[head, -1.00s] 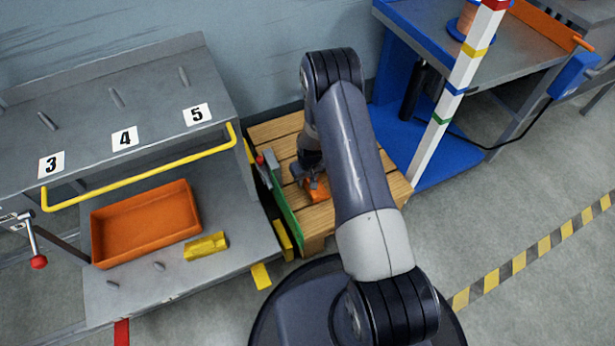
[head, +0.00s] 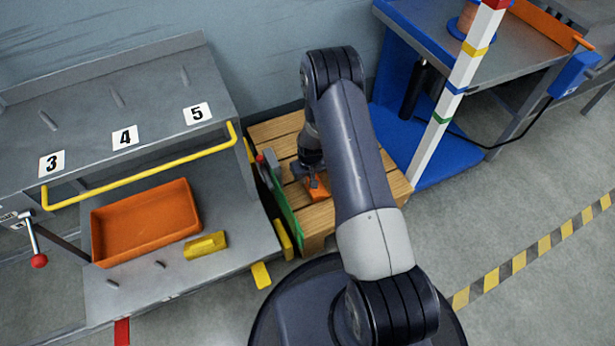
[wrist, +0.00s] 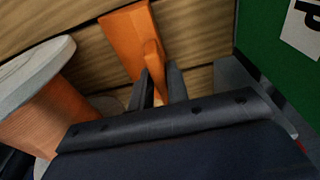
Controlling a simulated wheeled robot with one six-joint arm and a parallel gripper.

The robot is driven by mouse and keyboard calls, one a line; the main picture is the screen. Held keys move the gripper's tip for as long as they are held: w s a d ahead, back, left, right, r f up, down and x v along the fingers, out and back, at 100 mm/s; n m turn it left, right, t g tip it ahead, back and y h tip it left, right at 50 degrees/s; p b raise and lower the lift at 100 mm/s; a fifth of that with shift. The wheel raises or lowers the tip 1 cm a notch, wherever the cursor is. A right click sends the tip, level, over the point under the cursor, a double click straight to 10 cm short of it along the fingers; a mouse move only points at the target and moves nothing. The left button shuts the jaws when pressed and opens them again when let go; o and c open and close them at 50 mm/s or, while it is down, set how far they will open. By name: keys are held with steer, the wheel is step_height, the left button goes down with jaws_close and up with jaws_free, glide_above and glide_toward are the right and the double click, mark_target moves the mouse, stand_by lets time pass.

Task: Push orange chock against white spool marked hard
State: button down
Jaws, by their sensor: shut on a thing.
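The orange chock (wrist: 126,36) lies on the wooden slats and also shows in the head view (head: 317,188). My gripper (wrist: 159,84) is shut on the chock's upright orange grip, one dark finger on each side. A spool (wrist: 45,100) with a pale flange and an orange-brown wound body is at the left of the wrist view. A gap of wood shows between its flange and the chock. No "hard" mark is readable on it. In the head view my arm hides the spool and most of my gripper.
The wooden pallet (head: 343,214) has a green board (head: 287,212) along its left edge, with a white label in the wrist view. A grey bench with an orange tray (head: 146,262) stands left. A blue stand (head: 440,160) and striped post are right.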

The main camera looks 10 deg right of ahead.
steer(key=c, duration=1.3)
jaws_free()
step_height(320, 180, up, 11)
steer(key=s+p, duration=0.1)
steer(key=p, duration=0.2)
steer(key=shift+s+d+f+p, duration=0.15)
steer(key=shift+s+p, duration=0.05)
steer(key=shift+p, duration=0.1)
steer(key=shift+f, duration=0.15)
